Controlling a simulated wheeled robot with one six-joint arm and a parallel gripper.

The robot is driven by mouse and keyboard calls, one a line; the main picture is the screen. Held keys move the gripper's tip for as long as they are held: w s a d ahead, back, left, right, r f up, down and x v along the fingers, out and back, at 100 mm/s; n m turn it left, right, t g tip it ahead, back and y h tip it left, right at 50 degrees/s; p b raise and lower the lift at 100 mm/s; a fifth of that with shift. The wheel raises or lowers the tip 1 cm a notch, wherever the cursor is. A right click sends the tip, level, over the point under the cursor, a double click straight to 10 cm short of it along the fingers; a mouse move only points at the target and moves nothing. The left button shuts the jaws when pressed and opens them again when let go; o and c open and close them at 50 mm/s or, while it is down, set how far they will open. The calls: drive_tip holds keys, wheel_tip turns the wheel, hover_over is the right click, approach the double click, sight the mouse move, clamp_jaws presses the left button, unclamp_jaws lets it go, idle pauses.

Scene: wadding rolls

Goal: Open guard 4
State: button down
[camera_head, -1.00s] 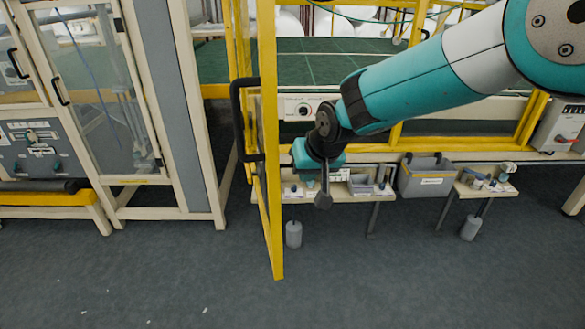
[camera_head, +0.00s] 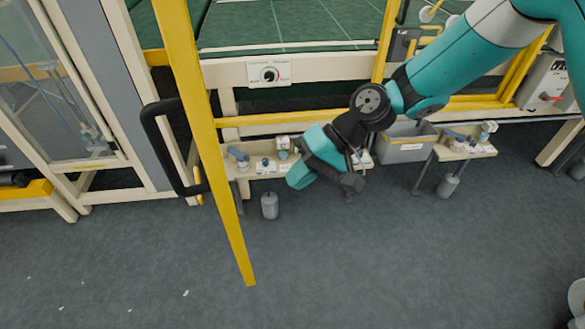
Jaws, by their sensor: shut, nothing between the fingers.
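A yellow guard frame (camera_head: 217,178) stands out from the machine towards me, seen nearly edge-on, so it stands open. Its black bar handle (camera_head: 160,150) is on its left side. No number on it is readable. My gripper (camera_head: 351,188) is right of the guard, apart from it and from the handle, above the floor in front of the low shelves. Its dark fingers point down and to the right, closed and empty. The guard's hinge side is not clearly seen.
A small shelf (camera_head: 244,170) with tools stands behind the guard, and another shelf (camera_head: 468,152) is at the right. A grey bin (camera_head: 405,148) sits between them. A dial panel (camera_head: 268,74) is on the machine. The floor in front is largely clear.

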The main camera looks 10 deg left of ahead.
drive_tip(key=s+a+f+p, duration=0.4)
drive_tip(key=a+f, duration=0.1)
drive_tip(key=a, duration=0.4)
drive_tip(key=shift+s+p, duration=0.2)
drive_tip(key=shift+p, duration=0.1)
drive_tip(key=shift+a, duration=0.1)
